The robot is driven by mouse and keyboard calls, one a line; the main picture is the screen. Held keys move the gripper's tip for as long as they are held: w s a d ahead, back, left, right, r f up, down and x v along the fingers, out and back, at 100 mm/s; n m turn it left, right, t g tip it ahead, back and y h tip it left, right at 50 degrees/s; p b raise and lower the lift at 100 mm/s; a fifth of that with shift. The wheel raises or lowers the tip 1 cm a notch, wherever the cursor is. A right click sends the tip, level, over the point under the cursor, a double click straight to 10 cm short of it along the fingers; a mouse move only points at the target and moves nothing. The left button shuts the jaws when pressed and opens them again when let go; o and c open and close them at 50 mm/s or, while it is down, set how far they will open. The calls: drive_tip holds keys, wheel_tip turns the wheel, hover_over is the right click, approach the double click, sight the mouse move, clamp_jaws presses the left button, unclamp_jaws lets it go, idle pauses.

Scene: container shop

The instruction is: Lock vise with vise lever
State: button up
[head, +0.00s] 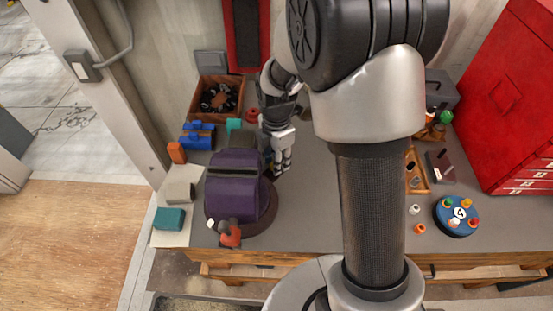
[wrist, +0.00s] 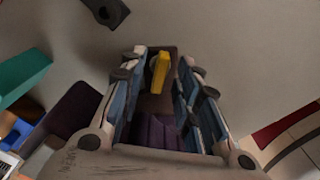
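The purple vise (head: 232,185) stands on a round dark base on the workbench, left of centre in the head view. My gripper (head: 281,168) points down at the vise's right side, close to it; the head view does not show whether they touch. In the wrist view my gripper (wrist: 160,90) has its two blue-lined fingers apart. Between them show a dark purple-brown part (wrist: 155,130) and a small yellow piece (wrist: 160,72), with no clear grip on either. I cannot tell whether these are the vise lever. My arm hides much of the bench's middle.
A wooden bin (head: 217,97), blue blocks (head: 197,136) and an orange block (head: 177,153) lie behind and left of the vise. A red-and-black item (head: 230,235) is at its front. A round blue game (head: 457,215) and a red cabinet (head: 505,90) are at right.

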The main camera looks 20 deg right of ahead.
clamp_jaws()
idle(0.3)
drive_tip(key=shift+m, duration=0.3)
drive_tip(key=m+p, duration=0.1)
drive_tip(key=m, duration=0.3)
drive_tip(key=shift+m, duration=0.3)
drive_tip(key=m+p, duration=0.1)
drive_tip(key=m, duration=0.3)
drive_tip(key=shift+m, duration=0.3)
drive_tip(key=m+p, duration=0.1)
drive_tip(key=m, duration=1)
drive_tip(key=shift+m, duration=0.4)
drive_tip(key=shift+w, duration=0.1)
